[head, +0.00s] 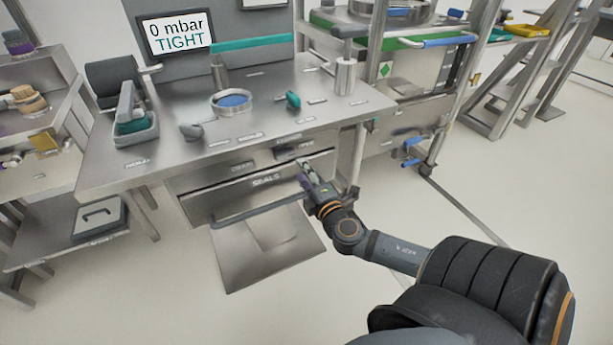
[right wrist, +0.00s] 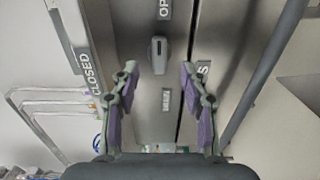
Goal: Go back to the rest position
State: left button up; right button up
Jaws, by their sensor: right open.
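My right gripper (head: 304,172) is in front of the steel bench, at the right end of the drawer front marked SEALS (head: 265,180). In the right wrist view my right gripper (right wrist: 155,88) is open, its two purple-padded fingers apart with nothing between them. Beyond the fingers a small grey lever or knob (right wrist: 158,55) sits on a steel panel with labels, one reading CLOSED (right wrist: 86,72). I cannot tell whether the fingers touch anything. My left gripper is not in view.
The steel bench (head: 160,172) carries a round dish with blue inside (head: 233,104), a teal-and-grey tool (head: 133,122) and a screen reading 0 mbar TIGHT (head: 179,34). A long bar handle (head: 275,205) runs below the drawer. The floor at right (head: 480,185) is clear.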

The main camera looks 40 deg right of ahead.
jog(key=shift+v, duration=1.25)
